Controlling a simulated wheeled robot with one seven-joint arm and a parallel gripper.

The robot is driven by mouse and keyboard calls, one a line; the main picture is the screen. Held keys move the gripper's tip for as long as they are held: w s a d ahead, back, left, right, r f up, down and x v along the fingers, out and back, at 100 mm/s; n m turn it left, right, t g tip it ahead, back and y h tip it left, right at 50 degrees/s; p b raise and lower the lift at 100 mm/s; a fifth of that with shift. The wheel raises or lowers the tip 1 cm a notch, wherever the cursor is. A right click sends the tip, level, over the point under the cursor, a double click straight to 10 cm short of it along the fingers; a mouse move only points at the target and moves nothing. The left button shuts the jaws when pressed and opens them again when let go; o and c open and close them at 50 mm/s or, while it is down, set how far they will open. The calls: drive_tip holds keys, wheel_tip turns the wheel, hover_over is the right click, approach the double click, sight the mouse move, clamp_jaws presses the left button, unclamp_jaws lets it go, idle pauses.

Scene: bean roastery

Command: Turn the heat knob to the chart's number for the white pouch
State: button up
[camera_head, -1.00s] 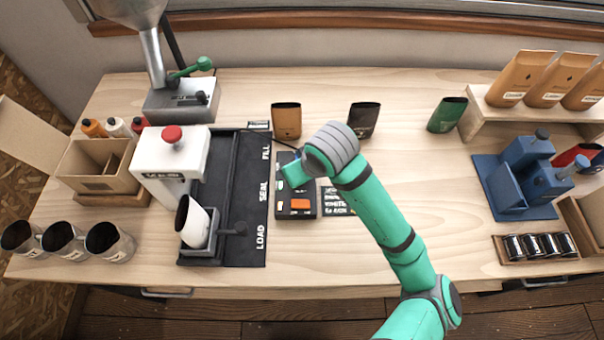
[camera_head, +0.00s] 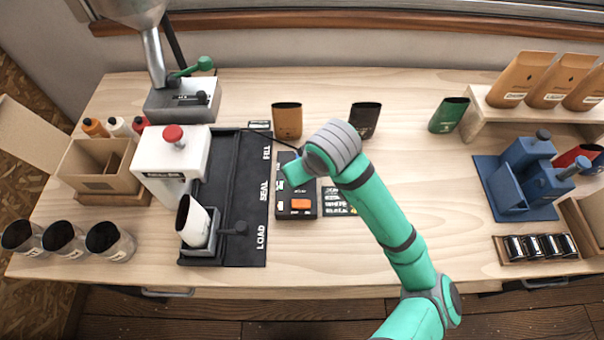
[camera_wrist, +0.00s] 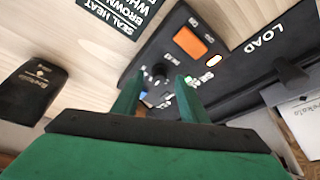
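The white pouch (camera_head: 192,220) stands tilted in the holder at the LOAD end of the black track. The black heat box (camera_head: 297,214) with an orange switch is right of the track; its dark knob (camera_wrist: 160,72) shows in the wrist view. My gripper (camera_wrist: 158,80) is over the box with its fingers apart, one on each side of the knob, and gaps show beside it. Contact cannot be told. The seal heat chart (camera_wrist: 118,14) is partly cut off in the wrist view, and its numbers are not readable. In the head view my wrist hides the knob.
The white sealer (camera_head: 170,165) with a red top stands left of the track. A brown pouch (camera_head: 287,121), a black pouch (camera_head: 364,119) and a green pouch (camera_head: 449,115) stand behind. A cable runs to the box.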

drive_tip(key=v, duration=1)
drive_tip(key=shift+f, duration=0.1)
idle(0.3)
